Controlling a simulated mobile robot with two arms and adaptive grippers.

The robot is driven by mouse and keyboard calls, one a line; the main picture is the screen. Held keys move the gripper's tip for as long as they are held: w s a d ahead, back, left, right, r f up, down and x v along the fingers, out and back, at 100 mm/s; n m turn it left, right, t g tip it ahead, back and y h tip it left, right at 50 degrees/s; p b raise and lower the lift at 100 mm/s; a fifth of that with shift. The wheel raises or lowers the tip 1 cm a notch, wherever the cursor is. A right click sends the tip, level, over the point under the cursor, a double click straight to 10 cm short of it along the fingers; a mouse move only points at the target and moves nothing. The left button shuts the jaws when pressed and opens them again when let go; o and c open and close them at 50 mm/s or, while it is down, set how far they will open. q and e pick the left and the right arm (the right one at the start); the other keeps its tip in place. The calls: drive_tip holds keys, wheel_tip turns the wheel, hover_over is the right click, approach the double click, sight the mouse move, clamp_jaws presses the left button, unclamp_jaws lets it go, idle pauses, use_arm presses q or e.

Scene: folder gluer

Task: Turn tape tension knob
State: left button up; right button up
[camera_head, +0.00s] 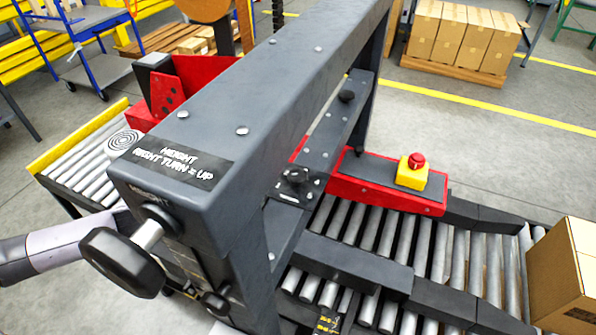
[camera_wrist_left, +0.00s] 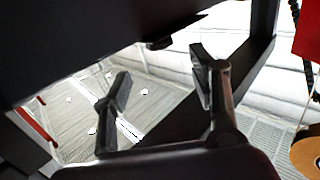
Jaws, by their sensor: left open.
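I cannot tell which part is the tape tension knob. In the head view, a large black hand knob (camera_head: 122,262) on a steel shaft sticks out of the grey frame beside a height label. Small black knobs sit below it (camera_head: 215,303), on the crossbar bracket (camera_head: 295,176) and farther back (camera_head: 347,97). My left arm comes in from the left and passes behind the large knob; its gripper is hidden there. In the left wrist view my left gripper (camera_wrist_left: 160,66) is open and empty. A small dark protrusion (camera_wrist_left: 158,43) under a dark beam lies just beyond its fingertips.
The grey overhead beam (camera_head: 255,95) spans the roller conveyor (camera_head: 440,255). A red emergency stop on a yellow box (camera_head: 413,170) sits on a red rail. A cardboard box (camera_head: 562,275) is at the right. A brown disc (camera_wrist_left: 307,155) edges the wrist view.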

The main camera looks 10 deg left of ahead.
sight(298, 174)
use_arm(q)
drive_tip(key=p+x, duration=0.2)
drive_tip(key=x, duration=0.8)
drive_tip(key=shift+r, duration=0.1)
drive_tip(key=shift+w+d+p, duration=0.3)
drive_tip(key=shift+w+d, duration=0.1)
drive_tip(key=shift+d, duration=0.15)
use_arm(e)
drive_tip(key=shift+w+d+r, duration=0.1)
drive_tip(key=shift+d+r, duration=0.2)
drive_tip(key=shift+r, duration=0.45)
drive_tip(key=shift+d+r, duration=0.3)
drive_tip(key=shift+r, duration=0.45)
use_arm(q)
drive_tip(key=shift+c, duration=0.3)
drive_tip(key=c, duration=1.1)
use_arm(e)
drive_tip(key=shift+a, duration=0.25)
